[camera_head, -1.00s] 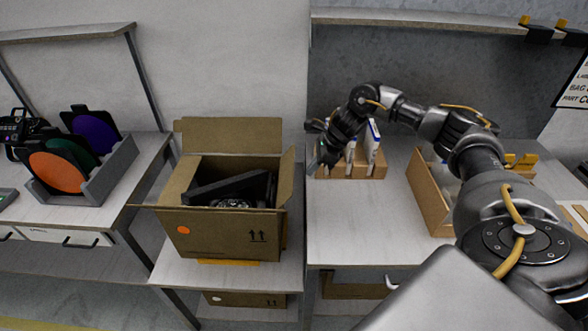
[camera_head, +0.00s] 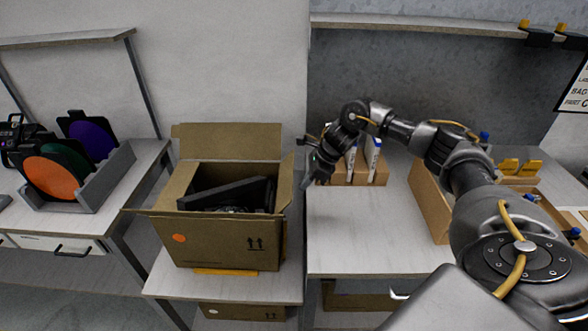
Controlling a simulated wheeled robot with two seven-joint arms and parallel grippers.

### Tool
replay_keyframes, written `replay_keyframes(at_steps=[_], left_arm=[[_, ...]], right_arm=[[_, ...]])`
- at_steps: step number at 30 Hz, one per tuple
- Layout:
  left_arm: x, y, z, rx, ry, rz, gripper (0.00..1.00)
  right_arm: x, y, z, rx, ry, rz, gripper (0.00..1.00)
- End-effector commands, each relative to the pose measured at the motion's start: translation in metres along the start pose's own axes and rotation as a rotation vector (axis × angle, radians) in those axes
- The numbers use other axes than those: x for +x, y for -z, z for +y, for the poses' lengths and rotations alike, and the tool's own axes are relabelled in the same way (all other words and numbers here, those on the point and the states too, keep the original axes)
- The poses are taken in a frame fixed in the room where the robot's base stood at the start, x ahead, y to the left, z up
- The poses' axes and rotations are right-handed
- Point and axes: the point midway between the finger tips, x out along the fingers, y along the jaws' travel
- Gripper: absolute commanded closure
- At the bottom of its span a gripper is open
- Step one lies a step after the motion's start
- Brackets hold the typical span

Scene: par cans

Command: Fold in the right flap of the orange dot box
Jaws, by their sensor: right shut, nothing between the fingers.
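The orange dot box (camera_head: 222,242) is an open brown carton with an orange dot on its front, standing on the middle bench. Dark equipment (camera_head: 232,192) lies inside it. Its back flap (camera_head: 228,141) stands up, and its right flap (camera_head: 285,182) stands roughly upright along the right side. My right gripper (camera_head: 307,183) is shut and empty, just right of the right flap with a small gap that is hard to judge. My left gripper is not in view.
A small divided box (camera_head: 367,175) with white and blue items stands behind my right gripper. A longer brown box (camera_head: 428,200) is near my right forearm. A grey rack (camera_head: 100,185) with coloured discs sits on the left bench. The right bench's front middle is clear.

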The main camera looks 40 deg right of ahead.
Motion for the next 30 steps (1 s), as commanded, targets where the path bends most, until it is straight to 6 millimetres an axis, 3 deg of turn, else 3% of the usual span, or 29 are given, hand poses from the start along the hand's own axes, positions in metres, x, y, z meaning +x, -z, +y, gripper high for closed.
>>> replay_keyframes(at_steps=[27,30], left_arm=[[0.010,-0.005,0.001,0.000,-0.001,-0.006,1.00],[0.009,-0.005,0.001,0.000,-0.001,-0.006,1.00]], right_arm=[[0.036,-0.065,0.000,0.000,0.001,-0.001,1.00],[0.035,-0.065,-0.001,0.001,0.002,0.000,1.00]])
